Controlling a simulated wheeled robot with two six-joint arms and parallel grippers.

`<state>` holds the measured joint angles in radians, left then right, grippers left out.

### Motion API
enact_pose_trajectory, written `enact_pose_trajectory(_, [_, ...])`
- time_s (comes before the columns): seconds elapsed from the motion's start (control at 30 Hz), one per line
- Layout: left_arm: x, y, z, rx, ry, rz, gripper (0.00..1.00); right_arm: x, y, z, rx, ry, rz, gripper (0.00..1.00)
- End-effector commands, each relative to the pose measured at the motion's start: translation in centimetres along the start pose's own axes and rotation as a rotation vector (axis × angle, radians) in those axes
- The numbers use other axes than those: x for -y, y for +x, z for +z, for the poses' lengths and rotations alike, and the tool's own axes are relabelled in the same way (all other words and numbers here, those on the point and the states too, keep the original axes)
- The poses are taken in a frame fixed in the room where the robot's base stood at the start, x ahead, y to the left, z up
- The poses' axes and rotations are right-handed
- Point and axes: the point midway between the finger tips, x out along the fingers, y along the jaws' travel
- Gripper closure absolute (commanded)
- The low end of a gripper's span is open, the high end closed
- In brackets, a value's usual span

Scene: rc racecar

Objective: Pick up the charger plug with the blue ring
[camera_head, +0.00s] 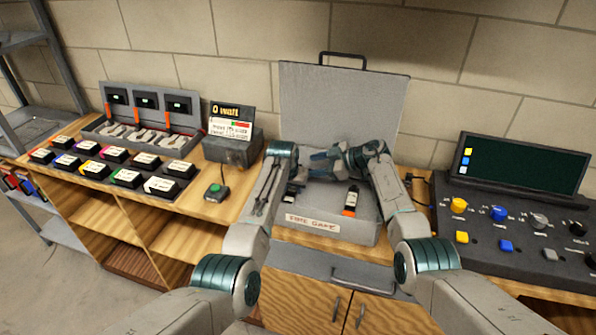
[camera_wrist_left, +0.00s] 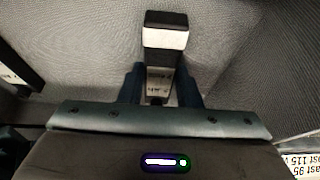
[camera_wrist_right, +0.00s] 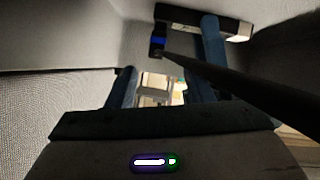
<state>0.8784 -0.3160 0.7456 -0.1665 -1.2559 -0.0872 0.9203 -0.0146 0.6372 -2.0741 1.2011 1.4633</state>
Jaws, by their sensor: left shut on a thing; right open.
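The charger plug with the blue ring (camera_wrist_right: 158,42) shows in the right wrist view, small and black, ahead of my right gripper (camera_wrist_right: 167,80) and between its finger lines. My right gripper is open and empty; in the head view it reaches left over the case (camera_head: 320,158). My left gripper (camera_wrist_left: 160,85) is shut on a black-and-white block (camera_wrist_left: 166,38) inside the case. In the head view my left gripper (camera_head: 291,186) points down at the case's left side. The plug cannot be made out in the head view.
The open grey case (camera_head: 345,95) stands on the bench. A dark rod or cable (camera_wrist_right: 250,85) crosses the right wrist view. A control panel (camera_head: 520,215) is right; a green-button box (camera_head: 216,192) is left.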

Motion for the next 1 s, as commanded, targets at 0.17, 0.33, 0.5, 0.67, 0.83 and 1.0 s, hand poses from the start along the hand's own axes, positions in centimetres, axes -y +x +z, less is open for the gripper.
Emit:
enact_pose_trajectory(0.17, [0.0, 0.0, 0.0, 0.0, 0.0, 0.0, 0.95, -0.4, 1.6, 0.0, 0.0, 0.004, -0.001, 0.53])
enact_pose_trajectory(0.33, [0.0, 0.0, 0.0, 0.0, 0.0, 0.0, 0.95, -0.6, 2.9, 0.0, 0.0, 0.004, -0.002, 0.53])
enact_pose_trajectory(0.5, [0.0, 0.0, 0.0, 0.0, 0.0, 0.0, 0.95, -0.6, 3.9, 0.0, -0.001, 0.003, -0.002, 0.53])
enact_pose_trajectory(0.67, [0.0, 0.0, 0.0, 0.0, 0.0, 0.0, 0.95, -0.5, 4.5, 0.0, 0.001, 0.003, 0.0, 0.53])
enact_pose_trajectory(0.83, [0.0, 0.0, 0.0, 0.0, 0.0, 0.0, 0.95, -0.4, 4.6, 0.1, 0.002, 0.002, 0.001, 0.53])
enact_pose_trajectory(1.0, [0.0, 0.0, 0.0, 0.0, 0.0, 0.0, 0.95, -0.4, 4.6, 0.1, 0.002, 0.002, 0.001, 0.53])
